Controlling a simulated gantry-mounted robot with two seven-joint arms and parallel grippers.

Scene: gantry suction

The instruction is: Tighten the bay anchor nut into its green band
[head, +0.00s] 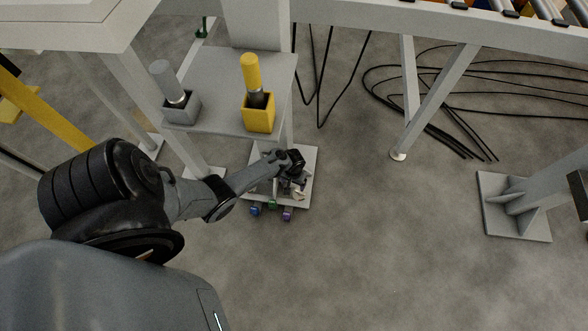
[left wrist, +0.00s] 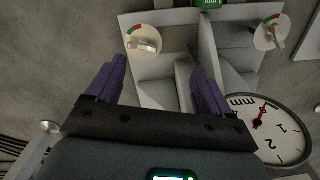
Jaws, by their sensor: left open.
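In the left wrist view, a round pale dial (left wrist: 134,51) with a red and green rim band has a light block-shaped nut (left wrist: 147,46) at its middle. A second such dial (left wrist: 262,41) sits at the upper right. Which one is the bay anchor nut I cannot tell. My left gripper (left wrist: 158,68) is open, with purple fingers apart and nothing seen between them. The first dial lies beyond the fingers, nearer the left one. In the head view my left gripper (head: 291,163) is low over the post's base plate (head: 309,158) and hides much of it.
A gauge (left wrist: 286,145) marked mm, with a red needle, is right of the gripper. A shelf (head: 215,79) above holds grey (head: 182,108) and yellow (head: 259,118) holders. Cables (head: 425,110) lie right.

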